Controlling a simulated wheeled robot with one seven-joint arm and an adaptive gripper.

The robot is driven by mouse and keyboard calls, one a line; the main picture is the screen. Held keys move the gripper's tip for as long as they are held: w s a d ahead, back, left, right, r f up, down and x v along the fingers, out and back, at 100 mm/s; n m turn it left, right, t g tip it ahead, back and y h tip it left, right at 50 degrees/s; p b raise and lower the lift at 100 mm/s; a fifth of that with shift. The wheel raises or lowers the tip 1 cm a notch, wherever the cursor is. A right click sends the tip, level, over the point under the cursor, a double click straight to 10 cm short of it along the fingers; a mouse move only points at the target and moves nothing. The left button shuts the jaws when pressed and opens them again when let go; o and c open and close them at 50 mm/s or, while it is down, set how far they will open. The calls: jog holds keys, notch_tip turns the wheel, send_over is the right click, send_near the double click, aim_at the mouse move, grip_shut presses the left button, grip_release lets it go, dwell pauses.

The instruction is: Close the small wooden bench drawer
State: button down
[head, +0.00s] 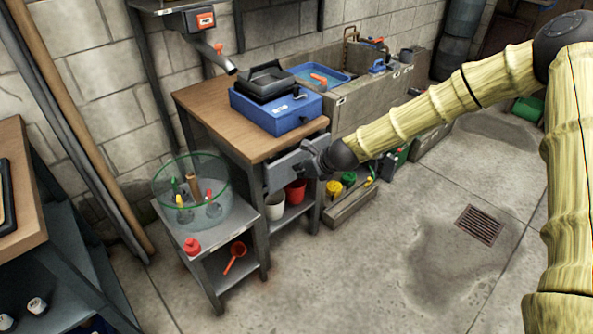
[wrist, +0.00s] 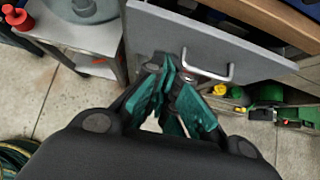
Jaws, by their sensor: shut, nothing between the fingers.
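The small bench (head: 203,99) has a wooden top and a grey metal frame. Its grey drawer (head: 284,171) stands partly out below the top. In the wrist view the drawer front (wrist: 240,52) carries a silver bar handle (wrist: 208,76), and a dark gap shows behind its upper edge. My gripper (head: 312,160) is at the drawer front; its dark green fingers (wrist: 172,76) are shut and empty, just left of the handle. I cannot tell whether they touch the front. My gripper hides part of the drawer's right side in the head view.
A blue case (head: 272,112) with a black tray sits on the bench top. A low side table (head: 217,246) with a clear round bin (head: 191,192) stands at the left front. A stone sink (head: 365,95) stands behind. The floor at the right, around a drain grate (head: 480,225), is clear.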

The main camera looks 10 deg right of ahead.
jog(key=v, duration=0.6)
jog(key=shift+d, duration=0.25)
jog(key=c, duration=2.2)
grip_release()
jog(key=shift+s+d+r, duration=0.1)
jog(key=shift+s+d, duration=0.05)
jog(key=o, duration=0.3)
jog(key=shift+d, duration=0.15)
jog(key=shift+o, duration=0.4)
jog(key=w+d+f+n+t+h+b, duration=0.2)
jog(key=w+d+f+n+b, duration=0.1)
jog(key=f, duration=0.4)
jog(key=d+b, duration=0.1)
jog(key=d, duration=0.1)
jog(key=shift+d+f, duration=0.3)
jog(key=w+d+f+n+t+y+b, duration=0.1)
jog(key=w+d+f+n+t+b, duration=0.25)
jog(key=n+b, duration=0.4)
jog(key=w+a+n+y+b, duration=0.1)
jog(key=w+a+n, duration=0.1)
jog(key=a, duration=0.1)
jog(key=w+a+n+y+b, duration=0.1)
jog(key=w+a+n+y, duration=0.1)
jog(key=w+n, duration=0.1)
jog(key=w+a+n+y+b, duration=0.1)
jog(key=w+a+n+y, duration=0.1)
jog(key=a, duration=0.1)
jog(key=shift+w+a+f+n, duration=0.25)
jog(key=shift+w+a+f, duration=0.05)
jog(key=shift+a+f, duration=0.1)
